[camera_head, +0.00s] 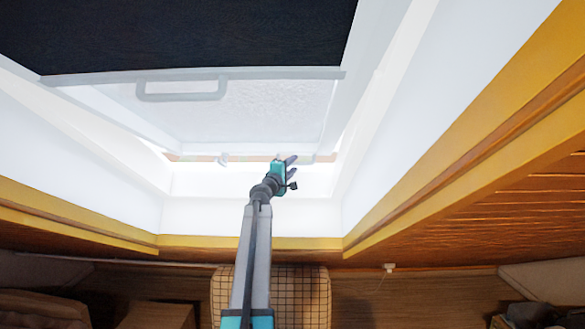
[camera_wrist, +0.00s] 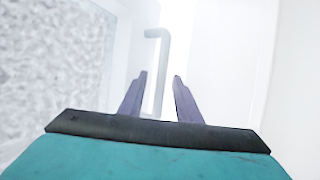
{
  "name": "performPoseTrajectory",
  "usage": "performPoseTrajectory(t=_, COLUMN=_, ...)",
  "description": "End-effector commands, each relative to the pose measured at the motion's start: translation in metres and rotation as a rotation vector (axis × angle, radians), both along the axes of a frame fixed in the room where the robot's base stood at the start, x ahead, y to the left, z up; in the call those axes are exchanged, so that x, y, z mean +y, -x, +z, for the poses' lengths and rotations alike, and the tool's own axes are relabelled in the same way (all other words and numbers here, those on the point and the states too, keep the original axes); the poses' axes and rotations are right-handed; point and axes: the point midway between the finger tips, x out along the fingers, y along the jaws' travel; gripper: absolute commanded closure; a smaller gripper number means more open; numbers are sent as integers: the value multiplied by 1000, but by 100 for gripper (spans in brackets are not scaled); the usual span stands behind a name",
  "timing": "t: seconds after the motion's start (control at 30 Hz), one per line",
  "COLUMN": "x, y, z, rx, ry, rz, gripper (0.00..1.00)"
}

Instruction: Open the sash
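The sash (camera_head: 250,115) is a pale frosted pane in a white frame, in the upper middle of the head view; its frosted pane also shows at the left of the wrist view (camera_wrist: 50,70). A grey bar handle (camera_head: 180,96) crosses its upper part. My gripper (camera_head: 291,165) is at the sash's lower edge, right of centre. In the wrist view, my gripper (camera_wrist: 160,75) is open. A pale hooked bar (camera_wrist: 163,50) shows between and beyond its fingers. I cannot tell whether the fingers touch it.
A dark blind (camera_head: 200,35) covers the upper window. A small pale fitting (camera_head: 222,159) sits on the lower edge, beside a thin reddish strip. White reveal walls (camera_head: 440,110) and yellow wooden trim (camera_head: 460,165) frame the opening. A checked cushion-like object (camera_head: 312,295) is below my arm.

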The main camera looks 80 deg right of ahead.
Motion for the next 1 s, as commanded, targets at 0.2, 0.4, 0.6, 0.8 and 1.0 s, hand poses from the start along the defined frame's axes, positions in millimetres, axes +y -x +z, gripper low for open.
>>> performPoseTrajectory(t=0.2, x=1, y=0, z=-1, rx=0, ry=0, rz=-1, gripper=69)
performPoseTrajectory(t=0.4, x=10, y=-2, z=-4, rx=0, ry=0, rz=-1, gripper=69)
performPoseTrajectory(t=0.6, x=28, y=-5, z=-8, rx=0, ry=0, rz=-1, gripper=69)
performPoseTrajectory(t=0.8, x=48, y=-10, z=-14, rx=0, ry=0, rz=-1, gripper=69)
performPoseTrajectory(t=1.0, x=69, y=-15, z=-19, rx=-1, ry=-1, rz=-2, gripper=69)
